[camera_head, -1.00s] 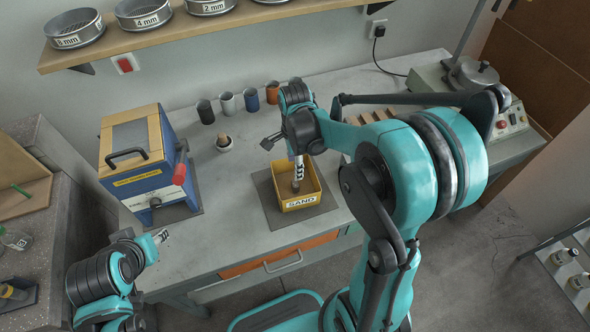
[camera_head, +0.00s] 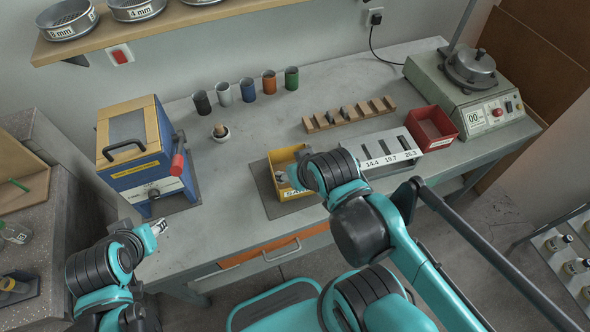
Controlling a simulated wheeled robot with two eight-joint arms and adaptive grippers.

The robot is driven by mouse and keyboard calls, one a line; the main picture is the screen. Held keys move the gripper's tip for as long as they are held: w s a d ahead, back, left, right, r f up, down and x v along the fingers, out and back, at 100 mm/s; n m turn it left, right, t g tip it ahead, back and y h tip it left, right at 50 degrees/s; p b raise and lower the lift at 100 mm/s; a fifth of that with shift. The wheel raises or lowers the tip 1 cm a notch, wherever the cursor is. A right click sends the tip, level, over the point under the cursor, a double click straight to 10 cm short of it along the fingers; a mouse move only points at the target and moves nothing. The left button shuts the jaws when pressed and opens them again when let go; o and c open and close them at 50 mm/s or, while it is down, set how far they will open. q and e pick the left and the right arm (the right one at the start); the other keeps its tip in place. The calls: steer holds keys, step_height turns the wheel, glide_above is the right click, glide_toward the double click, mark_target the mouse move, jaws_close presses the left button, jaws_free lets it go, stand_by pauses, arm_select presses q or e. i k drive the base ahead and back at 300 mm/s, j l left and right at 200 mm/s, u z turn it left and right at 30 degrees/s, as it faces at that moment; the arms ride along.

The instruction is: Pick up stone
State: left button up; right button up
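The yellow sand box (camera_head: 279,158) stands on a dark mat near the bench's front, its front label partly covered by my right arm.
Several coloured cups (camera_head: 248,90) line the back. A slotted wooden rack (camera_head: 348,114), grey gauge (camera_head: 383,150), red bin (camera_head: 431,128) and round-topped device (camera_head: 465,95) stand right.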

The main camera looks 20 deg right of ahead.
mark_target(344, 112)
steer(key=l+z, duration=0.15)
steer(key=z, duration=0.2)
steer(key=l+z, duration=0.15)
steer(key=z, duration=0.25)
steer(key=l+z, duration=0.15)
steer(key=z, duration=0.2)
